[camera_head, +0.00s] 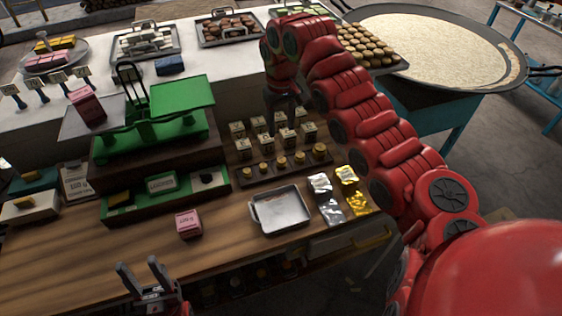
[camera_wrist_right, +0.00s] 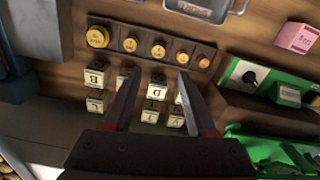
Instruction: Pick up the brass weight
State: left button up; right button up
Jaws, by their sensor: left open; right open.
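Several brass weights (camera_head: 281,163) of graded size stand in a row in a dark wooden holder. The row also shows in the right wrist view (camera_wrist_right: 158,52). My right gripper (camera_wrist_right: 157,78) is open and empty, pointing down over the cream lettered blocks (camera_wrist_right: 97,77) behind the weights. In the right wrist view its fingertips lie close to the weight row, with lettered blocks showing between and beside the fingers. Its height above them is hard to tell. My left gripper (camera_head: 146,270) is open and empty at the table's front edge, far from the weights.
A green balance scale (camera_head: 180,97) with a pink box (camera_head: 87,106) on its left pan stands left of the weights. A metal tray (camera_head: 281,209), silver and gold packets (camera_head: 347,176) and another pink box (camera_head: 189,223) lie in front. Bare wood shows at the front left.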

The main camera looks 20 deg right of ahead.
jog(key=p, duration=0.2)
send_over(281, 159)
jog(key=f, duration=0.8)
jog(key=shift+s+a+f, duration=0.15)
jog(key=shift+s+f, duration=0.2)
jog(key=shift+f, duration=0.15)
notch_tip(281, 159, down, 4)
jog(key=p, duration=0.3)
jog(key=shift+w+f, duration=0.1)
jog(key=shift+w, duration=0.05)
jog(key=shift+f, duration=0.4)
jog(key=shift+w, duration=0.1)
grip_shut()
